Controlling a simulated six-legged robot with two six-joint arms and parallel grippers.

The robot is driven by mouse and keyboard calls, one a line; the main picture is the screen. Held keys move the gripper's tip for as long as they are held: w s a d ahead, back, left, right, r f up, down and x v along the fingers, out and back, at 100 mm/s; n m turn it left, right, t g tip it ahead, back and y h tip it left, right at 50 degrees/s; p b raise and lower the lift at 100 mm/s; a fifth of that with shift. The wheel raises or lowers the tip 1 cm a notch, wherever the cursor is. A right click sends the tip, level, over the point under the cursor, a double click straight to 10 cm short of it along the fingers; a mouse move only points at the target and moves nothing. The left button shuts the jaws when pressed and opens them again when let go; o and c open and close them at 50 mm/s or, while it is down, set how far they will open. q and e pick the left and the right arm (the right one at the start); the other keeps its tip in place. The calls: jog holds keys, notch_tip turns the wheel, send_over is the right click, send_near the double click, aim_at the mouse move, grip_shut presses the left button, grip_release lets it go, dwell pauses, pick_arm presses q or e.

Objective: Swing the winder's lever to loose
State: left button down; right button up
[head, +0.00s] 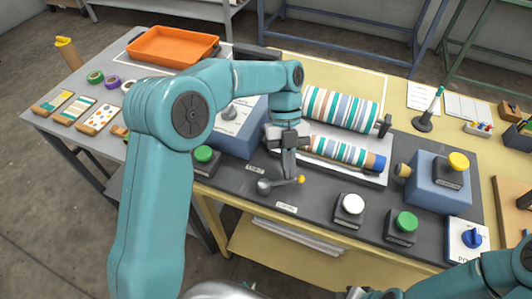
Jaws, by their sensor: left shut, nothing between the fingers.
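The winder's lever (282,183) is a short grey arm with a round hub at its left end and a yellow tip at its right end. It lies near the front edge of the dark press top, pointing right. One small label (255,169) sits behind the hub and another label (287,208) in front of the lever; their print is too small to read surely. My left gripper (289,172) points down, shut and empty, just behind the lever close to its yellow tip. I cannot tell whether they touch. My right gripper is out of view.
Two striped rolls (340,108) lie behind the gripper on the right. A green button (204,154), a white button (352,205) and another green button (405,222) line the front. A blue block with a yellow knob (458,162) stands right. An orange tray (172,46) sits back left.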

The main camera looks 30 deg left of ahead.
pick_arm(q)
jog(key=shift+s+d, duration=0.3)
jog(key=shift+d, duration=0.05)
jog(key=shift+a, duration=0.1)
jog(key=shift+s+a, duration=0.3)
jog(key=shift+a, duration=0.35)
